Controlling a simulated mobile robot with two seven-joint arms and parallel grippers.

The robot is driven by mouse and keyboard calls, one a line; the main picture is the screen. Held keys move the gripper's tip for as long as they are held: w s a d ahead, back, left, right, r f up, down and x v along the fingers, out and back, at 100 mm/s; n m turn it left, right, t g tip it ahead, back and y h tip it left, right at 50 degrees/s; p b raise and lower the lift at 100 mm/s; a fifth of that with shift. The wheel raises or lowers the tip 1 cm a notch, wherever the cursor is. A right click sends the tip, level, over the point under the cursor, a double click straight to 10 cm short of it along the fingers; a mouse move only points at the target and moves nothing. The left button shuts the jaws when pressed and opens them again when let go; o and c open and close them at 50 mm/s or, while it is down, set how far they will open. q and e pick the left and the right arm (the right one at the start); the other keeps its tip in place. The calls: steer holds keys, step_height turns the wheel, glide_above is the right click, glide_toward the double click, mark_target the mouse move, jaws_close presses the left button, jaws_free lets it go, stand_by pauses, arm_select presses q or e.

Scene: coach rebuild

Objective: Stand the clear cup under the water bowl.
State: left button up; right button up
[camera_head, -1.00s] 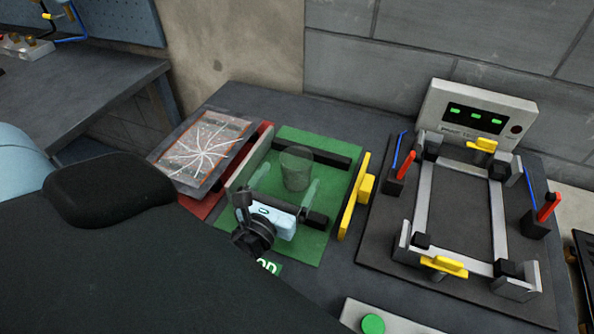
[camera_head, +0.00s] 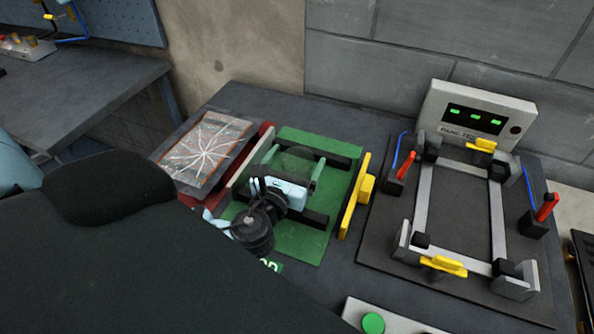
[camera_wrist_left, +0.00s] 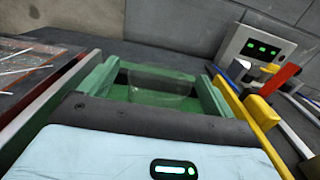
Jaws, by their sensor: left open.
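The clear cup (camera_head: 298,158) stands on the green mat, partly hidden behind my left gripper in the head view. In the left wrist view the cup (camera_wrist_left: 160,82) shows faintly between the two green fingers, with a gap on each side. My left gripper (camera_head: 293,162) is open, its fingers low over the mat and reaching to either side of the cup. Whether a finger touches it I cannot tell. I cannot make out a water bowl in either view. My right gripper is not in view.
The green mat (camera_head: 310,238) has black bars across it and a yellow-handled piece (camera_head: 356,198) at its right. A cracked panel (camera_head: 207,148) lies on a red holder at left. A grey frame fixture (camera_head: 422,200) with a display box (camera_head: 474,116) stands at right.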

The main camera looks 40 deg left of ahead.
arm_select(q)
steer(key=shift+w+a, duration=0.1)
steer(key=shift+w, duration=0.45)
steer(key=c, duration=1.1)
steer(key=shift+c, duration=0.2)
steer(key=shift+r, duration=0.1)
steer(key=shift+r, duration=0.45)
steer(key=r, duration=0.2)
steer(key=shift+s+d+r+p, duration=0.25)
steer(key=shift+s+r+p, duration=0.1)
steer(key=shift+p, duration=0.05)
steer(key=s+d+r, duration=0.1)
steer(key=s+d, duration=0.6)
steer(key=s, duration=0.6)
steer(key=shift+d+r, duration=0.15)
steer(key=shift+d, duration=0.2)
